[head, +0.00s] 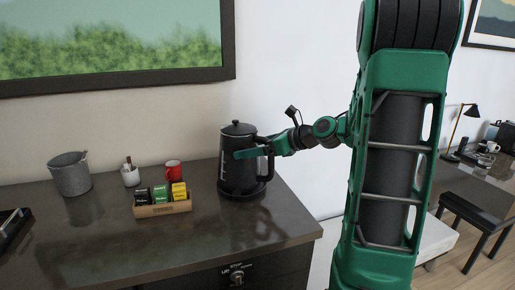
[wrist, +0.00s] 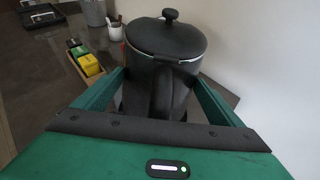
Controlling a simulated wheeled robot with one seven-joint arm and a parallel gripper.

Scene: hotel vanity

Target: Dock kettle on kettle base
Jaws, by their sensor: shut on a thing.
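The black kettle (head: 238,150) stands upright near the right end of the dark counter, its lid and knob on top. In the wrist view the kettle (wrist: 165,45) fills the upper middle, with its handle side towards me. My gripper (head: 258,153) reaches in from the right and is shut on the kettle's handle; its green fingers lie either side of it in the wrist view (wrist: 155,95). The kettle base (head: 258,189) shows as a dark disc under the kettle's bottom. I cannot tell whether the kettle is fully seated on it.
A wooden box (head: 163,207) with several coloured packets is left of the kettle. A red mug (head: 174,171), a white cup (head: 131,177) and a grey bucket (head: 70,174) stand behind and farther left. A dark tray (head: 12,232) lies at the left edge. The front counter is clear.

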